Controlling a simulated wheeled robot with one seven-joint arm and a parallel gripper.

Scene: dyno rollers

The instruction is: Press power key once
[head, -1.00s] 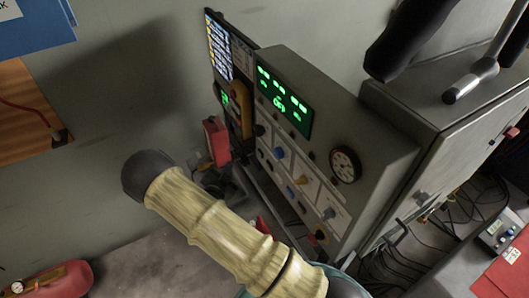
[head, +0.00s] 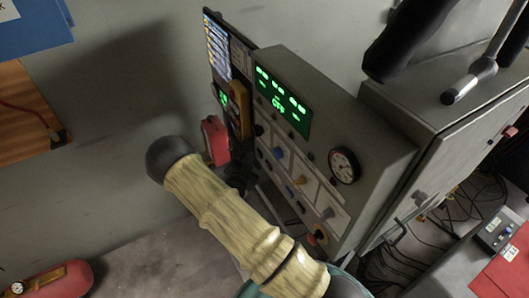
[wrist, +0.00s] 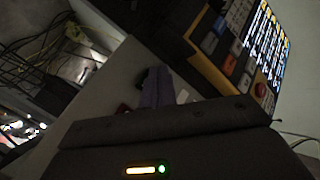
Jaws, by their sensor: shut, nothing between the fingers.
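The control cabinet (head: 335,130) stands right of centre in the head view, with a lit green display, a round gauge and several knobs. A yellow-edged handheld unit (head: 239,105) is mounted at its left beside a lit screen (head: 217,50). In the wrist view this unit (wrist: 222,45) shows several pale and coloured keys and a round red button. I cannot make out which key is the power key. My gripper (head: 238,178) is small and dark, below the handheld unit and largely hidden in shadow. It is shut and empty. I cannot see contact with any key.
A red box (head: 216,140) hangs just left of the cabinet, close to my arm. A grey cabinet (head: 450,135) with a lever stands at the right. Cables (head: 455,215) hang below it. A red tank (head: 55,280) lies at the lower left. Open floor lies at the lower middle.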

